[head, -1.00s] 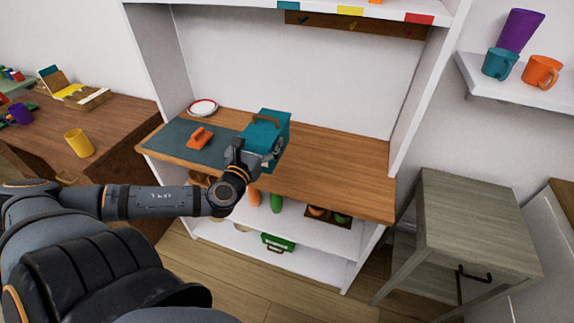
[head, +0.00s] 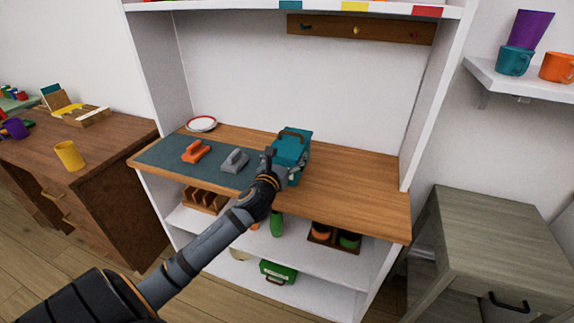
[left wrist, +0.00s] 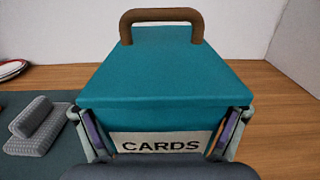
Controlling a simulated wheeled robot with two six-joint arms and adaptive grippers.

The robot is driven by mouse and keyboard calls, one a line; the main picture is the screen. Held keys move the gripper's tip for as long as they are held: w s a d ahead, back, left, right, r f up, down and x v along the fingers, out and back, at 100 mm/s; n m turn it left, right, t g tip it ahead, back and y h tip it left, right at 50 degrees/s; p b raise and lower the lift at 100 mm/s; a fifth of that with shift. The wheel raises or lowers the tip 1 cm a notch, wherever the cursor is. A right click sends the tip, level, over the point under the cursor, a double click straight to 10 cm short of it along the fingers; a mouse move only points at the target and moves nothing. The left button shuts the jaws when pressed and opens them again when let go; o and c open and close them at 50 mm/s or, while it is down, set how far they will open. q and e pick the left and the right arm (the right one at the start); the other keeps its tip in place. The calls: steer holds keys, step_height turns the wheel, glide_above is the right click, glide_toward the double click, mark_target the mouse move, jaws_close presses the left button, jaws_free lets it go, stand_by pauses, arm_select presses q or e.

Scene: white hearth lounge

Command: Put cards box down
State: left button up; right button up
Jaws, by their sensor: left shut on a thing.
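The cards box (head: 292,146) is teal with a brown handle on top and a pale label reading "CARDS", which shows in the left wrist view (left wrist: 160,143). My left gripper (head: 272,172) is shut on the box, with a finger at each side of its label end. The box is upright at the wooden shelf top (head: 345,190), right of the dark mat (head: 165,156). I cannot tell whether its underside touches the wood. My right gripper is not in view.
An orange block-like object (head: 196,151) and a grey one (head: 235,160) lie on the mat, left of the box. A red-rimmed plate (head: 201,124) is behind them. The wood right of the box is clear up to the white side panel (head: 432,110).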

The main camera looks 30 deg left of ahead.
arm_select(q)
step_height(320, 180, down, 3)
steer(key=shift+f+b, duration=0.1)
steer(key=shift+b, duration=0.4)
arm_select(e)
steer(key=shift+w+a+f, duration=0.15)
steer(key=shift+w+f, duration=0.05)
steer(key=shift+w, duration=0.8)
arm_select(q)
steer(key=shift+f, duration=0.15)
steer(key=o, duration=1.2)
